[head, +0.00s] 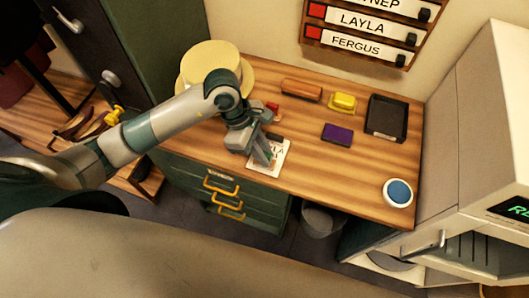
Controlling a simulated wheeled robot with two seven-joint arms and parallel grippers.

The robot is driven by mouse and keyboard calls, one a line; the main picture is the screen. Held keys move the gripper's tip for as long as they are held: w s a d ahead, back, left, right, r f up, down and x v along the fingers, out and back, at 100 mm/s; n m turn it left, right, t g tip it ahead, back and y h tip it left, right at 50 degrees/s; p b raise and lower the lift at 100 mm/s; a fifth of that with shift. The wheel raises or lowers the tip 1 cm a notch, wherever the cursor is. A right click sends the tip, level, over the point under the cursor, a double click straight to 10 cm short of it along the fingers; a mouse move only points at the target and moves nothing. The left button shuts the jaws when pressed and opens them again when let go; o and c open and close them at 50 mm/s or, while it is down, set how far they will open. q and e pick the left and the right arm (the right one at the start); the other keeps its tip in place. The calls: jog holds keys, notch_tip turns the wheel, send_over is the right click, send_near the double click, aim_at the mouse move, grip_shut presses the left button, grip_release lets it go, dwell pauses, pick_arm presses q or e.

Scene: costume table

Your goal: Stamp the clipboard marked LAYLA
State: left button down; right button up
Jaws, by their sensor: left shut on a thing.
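A white clipboard (274,163) lies on the wooden table top near its front edge. Its lettering is mostly covered, so I cannot read the name. My left gripper (264,157) points down over the clipboard and covers its left and middle part. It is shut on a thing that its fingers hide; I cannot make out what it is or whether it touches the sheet. A purple pad (337,133) lies to the right of the clipboard. My right gripper is not in view.
Behind are a cream hat (212,62), a brown block (301,90), a yellow object (343,103) and a black tray (386,118). A small red object (272,107) is beside my arm. A blue round item (398,192) stands front right. The wall board (361,27) reads LAYLA and FERGUS.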

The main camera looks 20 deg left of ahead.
pick_arm(q)
jog(key=shift+s+f, duration=0.1)
jog(key=shift+r+p, duration=1.05)
jog(key=shift+r, duration=1.1)
jog(key=shift+r+p, duration=0.6)
jog(key=shift+r, duration=0.8)
jog(key=shift+w, duration=0.2)
